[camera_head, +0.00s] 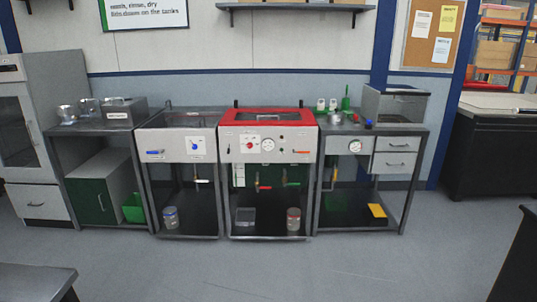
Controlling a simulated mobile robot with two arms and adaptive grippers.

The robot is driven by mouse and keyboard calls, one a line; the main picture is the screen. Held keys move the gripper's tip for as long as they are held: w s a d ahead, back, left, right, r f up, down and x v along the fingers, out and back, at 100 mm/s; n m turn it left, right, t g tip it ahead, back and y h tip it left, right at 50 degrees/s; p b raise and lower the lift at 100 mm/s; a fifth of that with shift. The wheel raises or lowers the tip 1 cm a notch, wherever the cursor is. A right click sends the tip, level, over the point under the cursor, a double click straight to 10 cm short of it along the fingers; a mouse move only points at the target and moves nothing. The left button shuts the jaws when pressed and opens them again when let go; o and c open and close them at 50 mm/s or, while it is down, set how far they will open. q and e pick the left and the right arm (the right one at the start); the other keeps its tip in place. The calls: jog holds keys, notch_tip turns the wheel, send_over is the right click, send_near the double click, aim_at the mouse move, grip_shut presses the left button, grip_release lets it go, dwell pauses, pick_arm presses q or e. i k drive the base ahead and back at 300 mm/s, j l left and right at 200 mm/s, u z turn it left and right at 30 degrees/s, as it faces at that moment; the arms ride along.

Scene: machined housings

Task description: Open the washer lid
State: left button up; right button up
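I see no readable label saying which unit is the washer. Neither of my grippers is in view.
A bench (85,128) with a metal box and beakers stands left, beside a cabinet (14,127). A drawer bench (395,161) stands right. A wall shelf (295,7) hangs above. Grey floor (270,270) in front is clear; dark furniture edges show at both lower corners.

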aim_at(307, 116)
jog(key=i+u, duration=0.1)
jog(key=i, duration=1.65)
